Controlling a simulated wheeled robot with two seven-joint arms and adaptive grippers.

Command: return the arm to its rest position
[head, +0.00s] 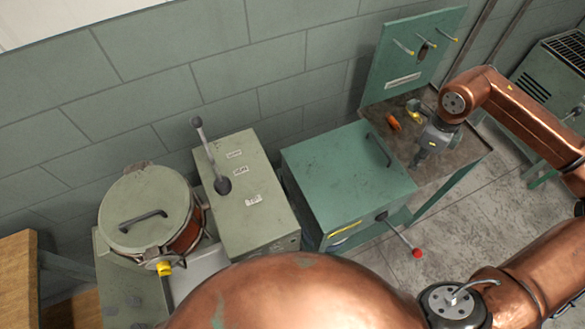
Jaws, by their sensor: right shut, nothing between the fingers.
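My right arm (520,120) is copper-coloured and comes in from the right, bent at a round joint above the workbench. My right gripper (418,162) points down over the brown bench top (455,155), beside the green box. It is shut with nothing in it. I cannot tell whether its tips touch the bench. My left gripper is not in view.
A green box (335,170) with a handle and a red-knobbed lever (416,253) stands left of the gripper. An orange item (392,121) lies behind. A tool board (410,50), lever cabinet (250,205) and lidded drum (145,205) line the wall. Floor (475,215) in front is clear.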

